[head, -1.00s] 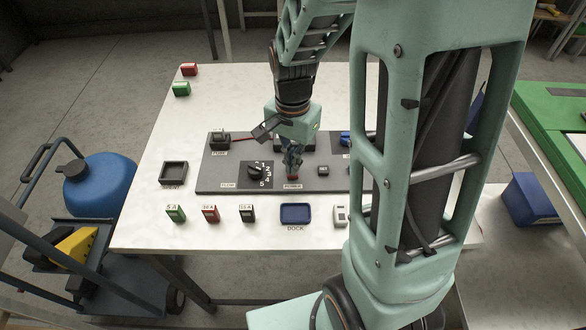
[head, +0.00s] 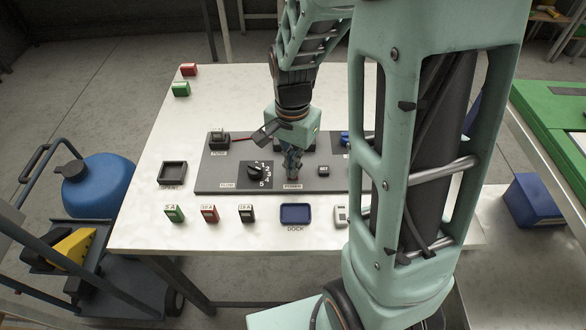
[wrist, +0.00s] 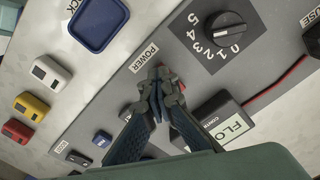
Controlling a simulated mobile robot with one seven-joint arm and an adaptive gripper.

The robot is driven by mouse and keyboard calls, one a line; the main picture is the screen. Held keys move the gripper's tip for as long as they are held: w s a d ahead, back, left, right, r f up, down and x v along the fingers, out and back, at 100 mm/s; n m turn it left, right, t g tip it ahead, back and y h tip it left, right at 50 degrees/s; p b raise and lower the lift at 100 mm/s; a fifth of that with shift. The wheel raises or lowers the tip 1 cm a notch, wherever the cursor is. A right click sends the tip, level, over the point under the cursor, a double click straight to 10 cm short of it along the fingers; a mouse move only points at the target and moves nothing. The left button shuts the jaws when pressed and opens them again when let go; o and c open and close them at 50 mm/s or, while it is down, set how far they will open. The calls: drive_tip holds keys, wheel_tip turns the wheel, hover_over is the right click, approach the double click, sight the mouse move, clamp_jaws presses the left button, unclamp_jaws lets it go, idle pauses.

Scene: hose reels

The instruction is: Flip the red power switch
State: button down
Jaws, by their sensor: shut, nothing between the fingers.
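My gripper (head: 292,172) is shut and points down at the grey control panel (head: 215,181), right at the POWER label (head: 292,187). In the wrist view its closed fingertips (wrist: 163,80) are beside the POWER label (wrist: 143,58).
A black numbered dial (head: 255,172) is left of my gripper; it also shows in the wrist view (wrist: 228,27). A blue DOCK tray (head: 296,213) is in front. Coloured fuses (head: 210,213) line the table's front. A black FLOW controller box (wrist: 222,115) is close to my fingers.

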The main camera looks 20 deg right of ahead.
drive_tip(key=shift+r+p, duration=2.95)
drive_tip(key=shift+r, duration=0.55)
